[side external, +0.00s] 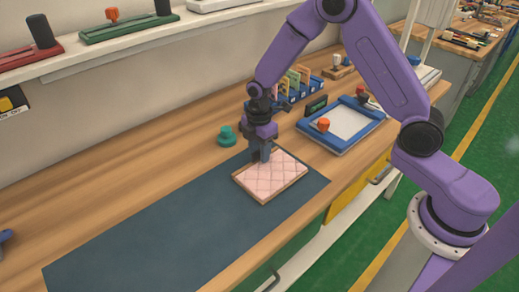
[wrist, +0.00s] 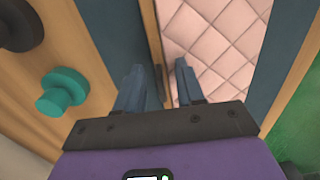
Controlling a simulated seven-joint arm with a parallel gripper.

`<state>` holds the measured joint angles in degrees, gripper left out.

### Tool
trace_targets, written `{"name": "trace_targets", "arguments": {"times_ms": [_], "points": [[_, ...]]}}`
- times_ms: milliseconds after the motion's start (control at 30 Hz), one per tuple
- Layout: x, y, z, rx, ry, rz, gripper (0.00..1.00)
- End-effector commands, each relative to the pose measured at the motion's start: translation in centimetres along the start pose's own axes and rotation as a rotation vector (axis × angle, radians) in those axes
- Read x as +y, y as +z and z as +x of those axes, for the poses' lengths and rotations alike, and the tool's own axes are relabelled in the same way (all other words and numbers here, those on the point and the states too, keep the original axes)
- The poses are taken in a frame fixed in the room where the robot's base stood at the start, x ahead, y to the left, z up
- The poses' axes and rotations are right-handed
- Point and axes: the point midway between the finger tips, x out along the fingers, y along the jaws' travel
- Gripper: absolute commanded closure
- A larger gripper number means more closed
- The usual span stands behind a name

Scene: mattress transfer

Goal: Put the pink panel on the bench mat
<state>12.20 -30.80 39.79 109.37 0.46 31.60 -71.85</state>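The pink panel (side external: 270,177), a quilted pad with a light wooden rim, lies on the right end of the dark blue-grey bench mat (side external: 165,230). It appears flat. My gripper (side external: 262,157) points down at the panel's back edge. In the wrist view, my gripper (wrist: 159,68) has its two blue fingers apart, with the rim of the pink panel (wrist: 215,40) running between them. One finger is over the mat side and the other over the pink surface. Whether the fingers touch the panel is unclear.
A teal knob (side external: 227,137) stands on the wooden bench just behind the mat; it also shows in the wrist view (wrist: 62,91). A blue-framed tray (side external: 343,124) with an orange knob (side external: 323,125) sits to the right. The mat's left part is clear.

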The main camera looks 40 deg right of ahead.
Motion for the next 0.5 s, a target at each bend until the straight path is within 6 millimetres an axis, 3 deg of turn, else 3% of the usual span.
{"name": "trace_targets", "arguments": {"times_ms": [267, 500], "points": [[0.1, 0.0, -1.1, 0.001, 0.003, 0.000, 0.62], [0.2, -0.1, -5.4, 0.002, 0.007, -0.001, 0.62]]}}
